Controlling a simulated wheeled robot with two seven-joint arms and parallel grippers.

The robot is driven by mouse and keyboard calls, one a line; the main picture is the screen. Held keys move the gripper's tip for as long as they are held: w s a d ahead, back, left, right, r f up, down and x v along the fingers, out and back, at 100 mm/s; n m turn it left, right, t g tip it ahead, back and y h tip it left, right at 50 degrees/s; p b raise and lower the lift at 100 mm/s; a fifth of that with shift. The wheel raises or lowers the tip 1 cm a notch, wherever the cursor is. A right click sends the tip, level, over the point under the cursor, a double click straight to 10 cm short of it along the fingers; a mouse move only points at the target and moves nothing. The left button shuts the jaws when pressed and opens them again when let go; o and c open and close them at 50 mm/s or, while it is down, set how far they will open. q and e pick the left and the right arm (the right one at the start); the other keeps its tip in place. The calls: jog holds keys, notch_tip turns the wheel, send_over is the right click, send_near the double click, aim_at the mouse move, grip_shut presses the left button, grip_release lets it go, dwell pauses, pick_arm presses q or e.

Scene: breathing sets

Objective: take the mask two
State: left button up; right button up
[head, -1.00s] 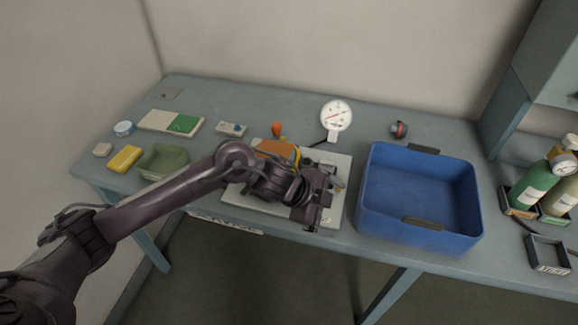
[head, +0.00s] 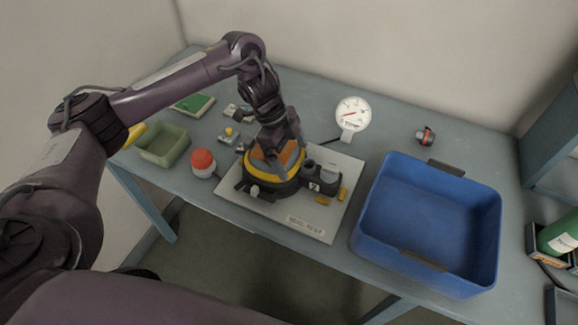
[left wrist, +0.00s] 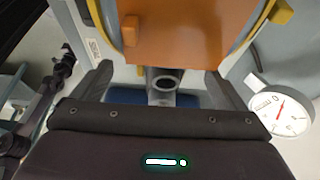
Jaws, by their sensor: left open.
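A mask with an orange visor (head: 290,155), a yellow rim and black side parts lies on a pale test plate (head: 228,205). In the left wrist view, the open fingers (left wrist: 162,88) stand apart on either side of a dark round port (left wrist: 164,82). The orange visor (left wrist: 178,35) fills the top of that view. I cannot tell if the fingers touch anything. My right gripper is not in view.
A blue bin (head: 470,180) stands right of the plate. A white dial gauge (head: 352,115) stands behind it. A red-topped jar (head: 203,163) and a green tray (head: 160,146) are to the left. A small dark and red part (head: 425,136) lies at the back.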

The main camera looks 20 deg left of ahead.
aim_at(299, 165)
pick_arm(q)
jog(key=shift+w+d+f, duration=0.1)
jog(key=shift+d+f, duration=0.1)
jog(key=shift+f, duration=0.15)
jog(key=shift+w+d+f+p, duration=0.2)
jog(key=shift+d+f+p, duration=0.1)
jog(key=shift+f+p, duration=0.25)
jog(key=shift+w+d+f+p, duration=0.15)
jog(key=shift+d+f+p, duration=0.2)
jog(key=shift+f, duration=0.35)
jog(key=shift+x, duration=1)
jog(key=shift+a+f, duration=0.1)
jog(key=shift+f, duration=0.15)
jog(key=shift+c, duration=0.8)
jog(key=c, duration=1.4)
jog(key=shift+c, duration=0.9)
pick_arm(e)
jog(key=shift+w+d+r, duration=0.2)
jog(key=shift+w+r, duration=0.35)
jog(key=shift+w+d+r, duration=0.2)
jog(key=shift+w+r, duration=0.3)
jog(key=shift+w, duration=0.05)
